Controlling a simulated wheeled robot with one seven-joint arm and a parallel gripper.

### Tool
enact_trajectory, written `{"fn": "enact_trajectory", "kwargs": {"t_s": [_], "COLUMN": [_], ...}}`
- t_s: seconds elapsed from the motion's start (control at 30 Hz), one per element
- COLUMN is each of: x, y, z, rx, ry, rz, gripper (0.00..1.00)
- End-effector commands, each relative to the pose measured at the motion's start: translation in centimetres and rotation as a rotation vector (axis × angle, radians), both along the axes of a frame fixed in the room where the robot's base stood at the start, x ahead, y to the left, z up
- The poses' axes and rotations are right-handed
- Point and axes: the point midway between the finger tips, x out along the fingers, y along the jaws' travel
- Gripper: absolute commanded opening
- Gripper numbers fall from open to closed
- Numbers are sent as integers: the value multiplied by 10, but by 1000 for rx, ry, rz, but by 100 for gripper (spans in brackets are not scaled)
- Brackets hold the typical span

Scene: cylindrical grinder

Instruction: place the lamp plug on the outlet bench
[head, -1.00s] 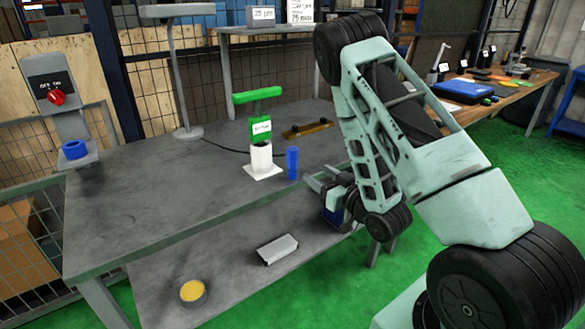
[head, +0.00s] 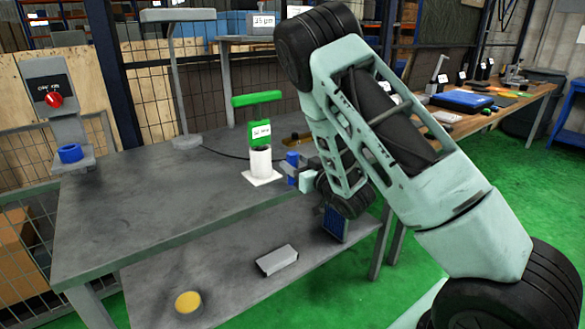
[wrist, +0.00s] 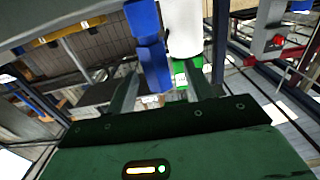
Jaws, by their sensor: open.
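A small upright blue piece (head: 292,158) stands on the grey bench (head: 150,215), beside a white cylinder (head: 261,162) on a white base. I cannot tell for sure whether this blue piece is the lamp plug. A dark cord runs from the grey lamp (head: 180,85) and passes behind the white cylinder; its end is hidden. My gripper (head: 297,174) is at the bench's right edge, close to the blue piece. In the wrist view my open fingers (wrist: 163,92) stand on either side of the blue piece (wrist: 150,50); contact is not clear.
A green T-shaped piece with a label (head: 259,132) rises from the white cylinder. A brown bar (head: 296,137) lies behind, partly hidden. A switch box with a red knob (head: 53,99) is at left. The lower shelf holds a grey block (head: 277,260) and a yellow-topped disc (head: 188,301).

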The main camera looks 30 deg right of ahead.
Motion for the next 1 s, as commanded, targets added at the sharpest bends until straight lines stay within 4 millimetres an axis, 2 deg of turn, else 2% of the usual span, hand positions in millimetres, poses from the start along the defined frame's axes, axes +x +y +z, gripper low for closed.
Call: {"fn": "enact_trajectory", "kwargs": {"t_s": [0.3,0.6,0.67,0.8,1.0], "x": [43,48,48,48,48], "y": [-1,-1,-1,-1,-1], "z": [1,0,0,0,1], "rx": [-1,0,0,0,0], "ry": [-1,0,0,0,-1], "rz": [1,-1,-1,0,0], "gripper": [53,53,39,2,0]}}
